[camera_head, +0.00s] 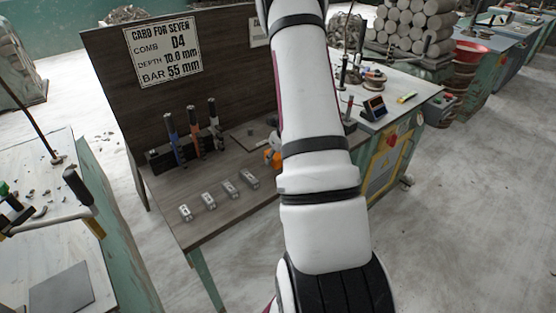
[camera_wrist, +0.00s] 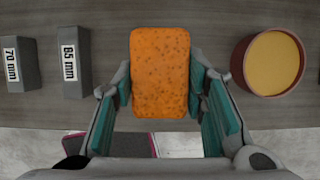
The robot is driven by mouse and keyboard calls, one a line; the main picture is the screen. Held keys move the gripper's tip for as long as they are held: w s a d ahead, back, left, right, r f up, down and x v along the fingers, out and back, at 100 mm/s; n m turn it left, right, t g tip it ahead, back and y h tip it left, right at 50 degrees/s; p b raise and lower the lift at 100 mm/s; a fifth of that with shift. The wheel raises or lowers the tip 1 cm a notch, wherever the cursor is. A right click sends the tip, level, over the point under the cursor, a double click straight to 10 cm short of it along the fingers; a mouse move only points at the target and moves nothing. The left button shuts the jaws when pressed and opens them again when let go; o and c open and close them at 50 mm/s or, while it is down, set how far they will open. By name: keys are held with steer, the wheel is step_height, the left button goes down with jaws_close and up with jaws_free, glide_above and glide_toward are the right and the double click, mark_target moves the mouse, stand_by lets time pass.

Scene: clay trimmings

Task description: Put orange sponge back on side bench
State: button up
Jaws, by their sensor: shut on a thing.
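An orange sponge (camera_wrist: 160,70), a speckled rounded block, is between the fingers of my gripper (camera_wrist: 160,92) in the wrist view. The gripper is shut on its sides. In the head view a small orange patch (camera_head: 272,157), likely the sponge, shows at the left edge of my arm, over the dark wooden bench (camera_head: 215,225). My arm hides most of the gripper there. I cannot tell whether the sponge touches the wood.
Labelled grey blocks (camera_wrist: 76,62) stand left of the sponge, and a red round dish (camera_wrist: 274,62) with yellow filling stands right. Upright tools (camera_head: 195,135) stand behind the blocks. A left bench (camera_head: 110,275) holds a grey slab; a right bench (camera_head: 412,88) holds small items.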

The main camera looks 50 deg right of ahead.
steer(key=shift+w+d+f, duration=0.15)
steer(key=shift+w+d, duration=0.35)
steer(key=shift+d, duration=0.05)
steer(key=shift+f, duration=1.65)
steer(key=shift+f, duration=0.25)
steer(key=o, duration=1.2)
